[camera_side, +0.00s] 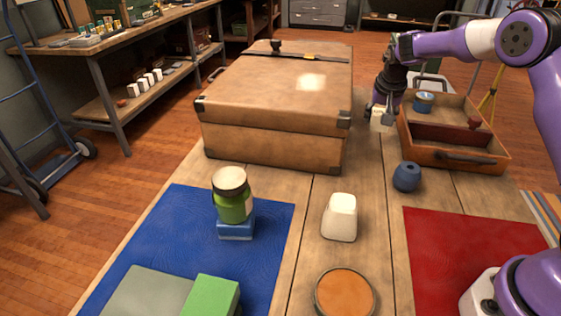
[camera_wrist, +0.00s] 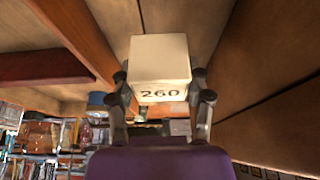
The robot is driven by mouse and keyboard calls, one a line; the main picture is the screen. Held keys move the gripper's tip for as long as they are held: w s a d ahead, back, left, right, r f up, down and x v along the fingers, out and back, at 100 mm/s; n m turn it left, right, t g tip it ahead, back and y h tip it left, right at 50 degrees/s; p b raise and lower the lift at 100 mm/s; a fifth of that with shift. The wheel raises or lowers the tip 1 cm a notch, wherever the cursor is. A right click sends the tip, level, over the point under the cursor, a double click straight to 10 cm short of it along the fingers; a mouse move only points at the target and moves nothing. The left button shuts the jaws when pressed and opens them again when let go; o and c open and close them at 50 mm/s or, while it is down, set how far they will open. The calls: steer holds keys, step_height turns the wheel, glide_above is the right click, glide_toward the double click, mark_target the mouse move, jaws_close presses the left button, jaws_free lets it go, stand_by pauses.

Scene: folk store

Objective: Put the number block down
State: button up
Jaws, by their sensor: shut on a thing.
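The number block (camera_wrist: 160,62) is a cream cube with "260" printed on one face. It sits between the two dark fingers of my gripper (camera_wrist: 160,88) in the wrist view. In the side view my gripper (camera_side: 385,103) points down in the gap between the big suitcase and the open case. The pale block (camera_side: 381,119) shows small under the fingers. Whether its underside touches the table is not clear.
A large tan suitcase (camera_side: 270,105) stands left of my gripper. An open brown case (camera_side: 455,158) with a blue tin (camera_side: 423,102) lies right. A blue spool (camera_side: 406,177), white block (camera_side: 340,217), green jar (camera_side: 232,202) and orange-topped tin (camera_side: 344,293) stand nearer. The red mat (camera_side: 460,245) looks mostly clear.

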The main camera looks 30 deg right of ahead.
mark_target(376, 130)
steer(key=shift+f, duration=2.2)
steer(key=shift+f, duration=0.1)
steer(key=o, duration=1.1)
steer(key=shift+o, duration=0.2)
steer(key=s+a+r+n, duration=0.1)
steer(key=s+a+r, duration=0.3)
steer(key=r, duration=0.2)
steer(key=s+a+r+n+t+y, duration=0.1)
steer(key=s+a+r+n, duration=0.1)
steer(key=s+a+r, duration=0.3)
steer(key=s+a+r+n, duration=0.1)
steer(key=s+a+r, duration=0.1)
steer(key=r, duration=0.5)
steer(key=s+a+f+n+t+y, duration=0.1)
steer(key=s+a+n, duration=0.4)
steer(key=s, duration=0.8)
steer(key=shift+s+a+f+y, duration=0.15)
steer(key=shift+a+f+y, duration=0.1)
steer(key=shift+a+y, duration=0.45)
